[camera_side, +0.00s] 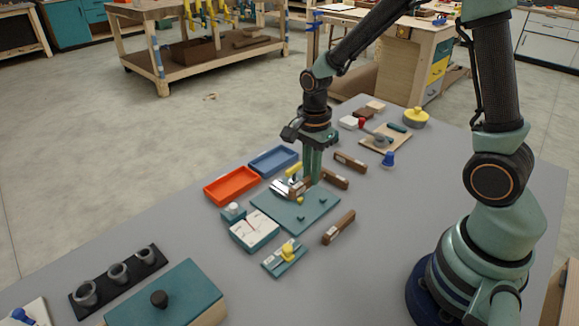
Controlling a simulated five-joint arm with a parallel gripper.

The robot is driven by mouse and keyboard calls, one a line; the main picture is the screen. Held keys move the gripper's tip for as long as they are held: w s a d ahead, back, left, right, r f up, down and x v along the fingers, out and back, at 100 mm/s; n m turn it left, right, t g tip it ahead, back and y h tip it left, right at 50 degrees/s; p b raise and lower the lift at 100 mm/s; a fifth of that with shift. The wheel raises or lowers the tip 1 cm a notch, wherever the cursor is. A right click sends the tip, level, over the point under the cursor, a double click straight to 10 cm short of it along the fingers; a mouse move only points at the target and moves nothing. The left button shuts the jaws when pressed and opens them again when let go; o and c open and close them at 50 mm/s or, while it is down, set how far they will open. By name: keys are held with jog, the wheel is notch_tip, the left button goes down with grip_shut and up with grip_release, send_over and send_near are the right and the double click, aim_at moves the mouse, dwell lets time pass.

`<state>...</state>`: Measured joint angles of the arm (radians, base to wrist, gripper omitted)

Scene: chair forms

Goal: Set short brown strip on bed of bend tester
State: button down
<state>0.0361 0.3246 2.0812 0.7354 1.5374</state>
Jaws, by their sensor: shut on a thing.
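My gripper (308,180) points down over the teal base plate of the bend tester (318,212). It is shut on a short brown strip (296,190), which is partly hidden by the fingers and by the tester's metal and yellow parts (292,172). The strip is low over the tester's bed. I cannot tell whether it touches the bed. A box with a white dial face (254,229) stands at the plate's left front.
Other brown strips lie to the right (350,162), (336,180) and in front (339,228). An orange tray (231,186) and a blue tray (274,161) sit behind left. A small teal fixture with a yellow knob (285,257) is in front. The grey table's right side is mostly clear.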

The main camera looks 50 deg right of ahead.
jog(key=shift+f, duration=2.4)
jog(key=shift+f, duration=0.35)
jog(key=c, duration=0.8)
grip_release()
jog(key=shift+o, duration=0.2)
jog(key=o, duration=0.3)
jog(key=shift+o, duration=0.2)
jog(key=shift+w, duration=0.1)
jog(key=shift+r, duration=2.95)
jog(key=shift+r, duration=0.1)
